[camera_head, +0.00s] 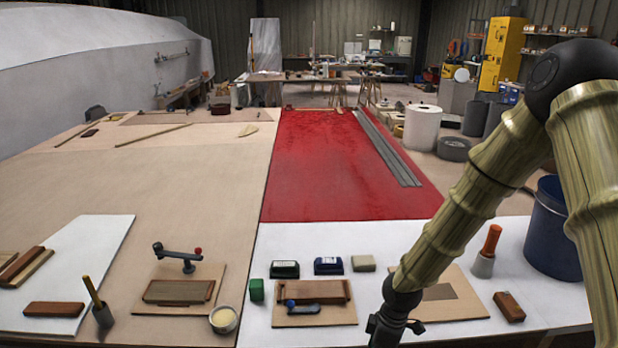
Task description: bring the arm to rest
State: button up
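My arm, with bamboo-like links and dark joints, comes in from the right and bends down to the front of the worktable. My gripper (390,328) is dark and sits at the bottom edge of the view, over the table's front part. It is just left of a wooden board (455,297) with a darker rectangle on it. The fingertips are too small and partly cut off, so I cannot tell whether they are open or shut. I see nothing clearly held in it.
Left of my gripper is a board (340,315) with a brown block and blue-handled tool. Right are an orange-handled tool in a holder (483,264), a brown block (509,307) and a blue bucket (552,235). The red panel (340,170) behind is mostly clear.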

jog(key=s+a+f+m, duration=0.1)
jog(key=s+f+m, duration=0.4)
jog(key=s+f, duration=0.4)
jog(key=s+d+f+m, duration=0.2)
jog(key=s+m, duration=0.1)
jog(key=s, duration=0.3)
jog(key=s+d+f+m+h, duration=0.1)
jog(key=s+d+f+m, duration=0.1)
jog(key=s, duration=0.5)
jog(key=s+d+f+m, duration=0.3)
jog(key=s+f+m, duration=0.1)
jog(key=s, duration=0.2)
jog(key=shift+s+f+m+t+h, duration=0.2)
jog(key=shift+m+t+h, duration=0.1)
jog(key=shift+m+t, duration=0.1)
jog(key=shift+o, duration=0.4)
